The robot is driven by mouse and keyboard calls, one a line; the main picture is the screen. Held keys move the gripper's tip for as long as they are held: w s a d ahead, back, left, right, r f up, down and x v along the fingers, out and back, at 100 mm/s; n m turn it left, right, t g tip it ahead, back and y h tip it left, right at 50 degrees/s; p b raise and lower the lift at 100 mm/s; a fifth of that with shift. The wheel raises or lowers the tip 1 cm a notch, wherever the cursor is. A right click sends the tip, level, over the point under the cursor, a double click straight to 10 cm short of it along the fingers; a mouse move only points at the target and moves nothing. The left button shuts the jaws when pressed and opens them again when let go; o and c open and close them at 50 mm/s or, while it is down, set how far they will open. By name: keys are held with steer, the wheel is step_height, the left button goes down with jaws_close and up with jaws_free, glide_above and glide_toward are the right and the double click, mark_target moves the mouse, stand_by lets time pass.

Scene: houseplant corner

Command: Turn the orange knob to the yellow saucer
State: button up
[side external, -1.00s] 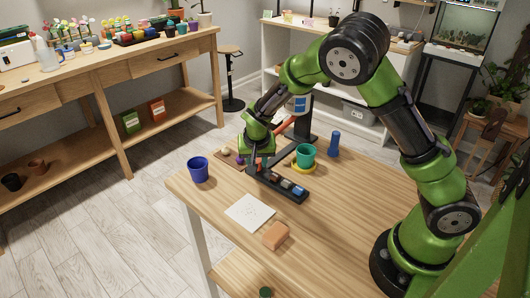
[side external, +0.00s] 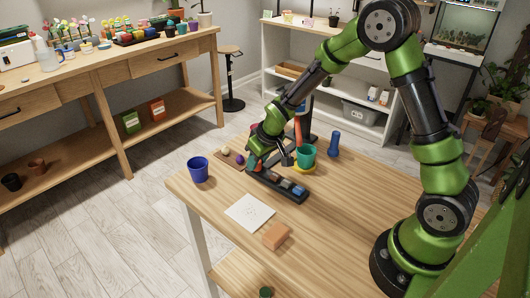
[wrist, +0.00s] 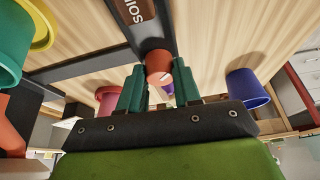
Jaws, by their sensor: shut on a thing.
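The orange knob (wrist: 158,66) shows in the wrist view with a pale line on its end face, at the end of a dark bar marked with soil lettering. My gripper (wrist: 160,88) has its teal fingers on either side of the knob and is shut on it. In the side external view my gripper (side external: 256,165) is low over the table, and the knob is hard to make out there. The saucer (wrist: 45,22) is at the upper left in the wrist view.
A blue pot (side external: 199,170) stands left, a blue cylinder (side external: 333,144) right. A white sheet (side external: 249,213) and an orange block (side external: 276,235) lie nearer. The table's right part is clear.

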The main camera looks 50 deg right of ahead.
steer(key=shift+n+y, duration=0.4)
steer(key=shift+n, duration=0.4)
steer(key=o, duration=1)
steer(key=shift+o, duration=0.2)
steer(key=v, duration=1.7)
